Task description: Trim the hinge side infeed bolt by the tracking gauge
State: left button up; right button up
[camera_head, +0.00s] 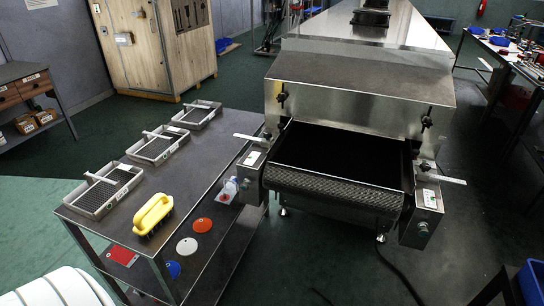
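The tunnel dryer (350,90) stands in the middle, with its dark mesh infeed belt (330,190) facing me. A steel block with a white label (253,158) sits at the belt's left side, and a similar block (422,215) sits at its right. A pale flat lever or pointer sticks out by each block, one on the left (248,137) and one on the right (447,180). Black knobs show on the hood's left (282,97) and right (427,121). The bolt heads and gauge markings are too small to read, and I cannot tell which side is the hinge side. Neither gripper is in view.
A steel cart (215,160) stands left of the infeed with several wire-mesh trays, a yellow-handled brush (153,214), a small bottle (229,190) and coloured discs. A dark cable (400,272) lies on the floor. A blue bin (531,281) is at lower right.

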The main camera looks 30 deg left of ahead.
aim_at(244, 186)
jog(key=u, duration=1.25)
